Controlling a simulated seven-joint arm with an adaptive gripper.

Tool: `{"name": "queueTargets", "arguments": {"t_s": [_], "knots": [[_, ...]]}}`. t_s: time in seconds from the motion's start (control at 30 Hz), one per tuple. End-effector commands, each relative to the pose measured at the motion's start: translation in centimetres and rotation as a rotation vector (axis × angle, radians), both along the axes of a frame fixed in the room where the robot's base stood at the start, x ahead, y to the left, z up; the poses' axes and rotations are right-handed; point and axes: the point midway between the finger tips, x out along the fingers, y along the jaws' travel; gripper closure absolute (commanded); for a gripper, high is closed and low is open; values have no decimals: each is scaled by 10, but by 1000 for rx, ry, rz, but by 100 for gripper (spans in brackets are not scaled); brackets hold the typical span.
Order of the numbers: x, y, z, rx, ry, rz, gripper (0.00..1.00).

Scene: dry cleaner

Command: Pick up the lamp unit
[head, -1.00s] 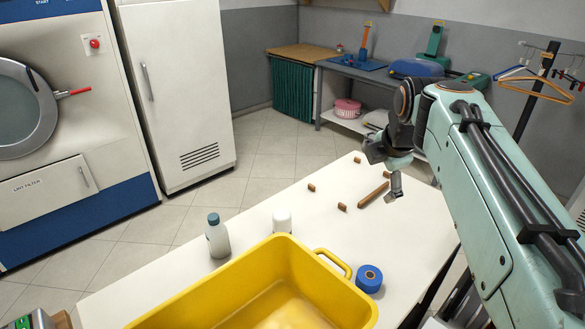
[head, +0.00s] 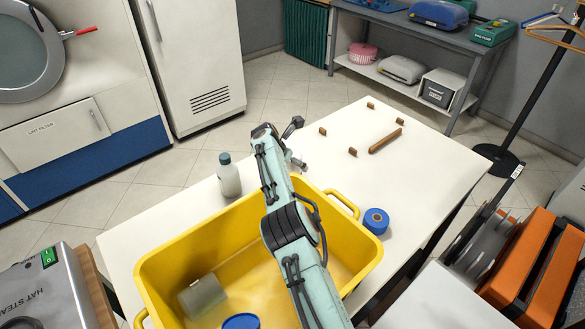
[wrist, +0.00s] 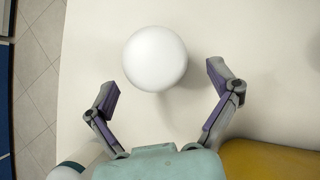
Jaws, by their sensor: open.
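A white, smooth, round-topped object (wrist: 155,58), which looks like the lamp unit, stands on the white table. In the wrist view it lies between and slightly beyond the two fingertips of my gripper (wrist: 163,82). The fingers are spread wide, with a gap on each side, and I see no contact. In the head view my arm hides this object, and my gripper (head: 297,160) is mostly hidden behind the arm's end, over the table just beyond the yellow tub.
The yellow tub (head: 160,262) holds a grey cylinder (head: 202,297) and a blue item (head: 241,321). A bottle (head: 229,178) stands left of my arm. A blue roll (head: 376,221) sits right of the tub. Small brown blocks and a brown bar (head: 386,140) lie farther back.

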Motion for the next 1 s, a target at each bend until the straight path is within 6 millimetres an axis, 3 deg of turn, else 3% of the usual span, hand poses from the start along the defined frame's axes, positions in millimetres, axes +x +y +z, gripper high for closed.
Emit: {"name": "queueTargets", "arguments": {"t_s": [0.23, 0.53, 0.77, 1.0], "knots": [[9, -3, -14, 1, -2, -1, 12], [10, -4, -14, 1, -2, -1, 12], [9, -4, -14, 2, -1, -1, 83], [9, -4, -15, 2, -1, -1, 83]]}}
